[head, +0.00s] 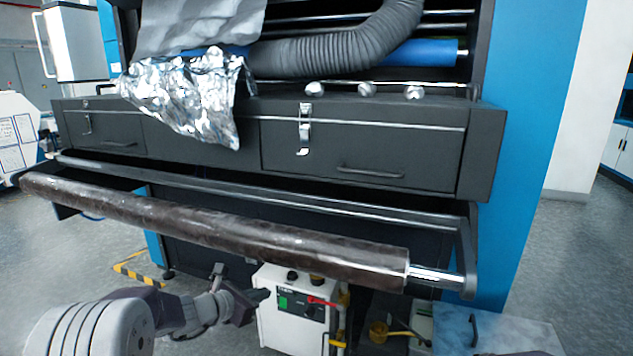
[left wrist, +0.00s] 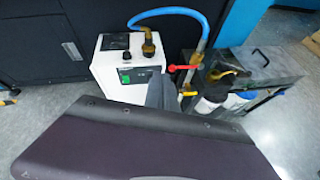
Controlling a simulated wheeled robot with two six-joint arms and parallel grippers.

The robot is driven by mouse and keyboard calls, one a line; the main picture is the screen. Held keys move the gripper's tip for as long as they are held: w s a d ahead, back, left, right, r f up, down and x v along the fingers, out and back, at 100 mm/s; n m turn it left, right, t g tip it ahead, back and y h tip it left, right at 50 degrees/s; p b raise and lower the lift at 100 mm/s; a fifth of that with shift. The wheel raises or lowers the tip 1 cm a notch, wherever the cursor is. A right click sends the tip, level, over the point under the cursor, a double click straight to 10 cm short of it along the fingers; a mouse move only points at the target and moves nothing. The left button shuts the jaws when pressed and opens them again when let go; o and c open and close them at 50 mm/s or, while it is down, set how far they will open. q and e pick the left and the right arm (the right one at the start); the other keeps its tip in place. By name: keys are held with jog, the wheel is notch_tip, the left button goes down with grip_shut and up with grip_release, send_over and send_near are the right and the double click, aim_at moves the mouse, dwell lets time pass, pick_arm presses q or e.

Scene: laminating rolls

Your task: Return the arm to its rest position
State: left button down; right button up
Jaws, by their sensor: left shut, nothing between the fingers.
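My left arm comes in from the lower left in the head view. Its gripper (head: 262,296) is shut and empty, in front of a white control box (head: 285,327) below the long dark roll. In the left wrist view a dark purplish-grey panel, probably part of my own gripper, fills the lower half. A single dark finger shape (left wrist: 161,92) stands up in front of the white box there. My right gripper is not in either view.
A long dark roll (head: 220,232) spans the machine's front above my left arm. The white box carries a red-handled valve (head: 318,300) and a blue hose (left wrist: 180,14). A grey metal case (head: 500,333) stands at the lower right. Open floor lies at the left.

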pick_arm(q)
jog(key=s+d+r+m+g+p, duration=0.1)
jog(key=s+d+r+m+p, duration=0.15)
jog(key=r+p, duration=0.2)
jog(key=s+d+r+m+g+p, duration=0.2)
jog(key=s+d+r+p, duration=0.15)
jog(key=r, duration=0.25)
jog(key=s+r+m+g+y+p, duration=0.1)
jog(key=s+r+m+g+p, duration=0.15)
jog(key=s+m+p, duration=0.35)
jog(key=s+r+m+g+p, duration=0.2)
jog(key=s+r+m+p, duration=0.15)
jog(key=s+p, duration=0.3)
jog(key=s+a+f+m+g+y, duration=0.1)
jog(key=s+a+m+y, duration=0.1)
jog(key=s+a+m, duration=0.3)
jog(key=s+a+f+m+g+y+p, duration=0.1)
jog(key=s+a+f+m+y, duration=0.1)
jog(key=s+m, duration=0.4)
jog(key=a+m+y, duration=0.1)
jog(key=a+m, duration=0.1)
jog(key=shift+s+a+m, duration=0.3)
jog(key=shift+a+m, duration=0.05)
jog(key=shift+m, duration=0.05)
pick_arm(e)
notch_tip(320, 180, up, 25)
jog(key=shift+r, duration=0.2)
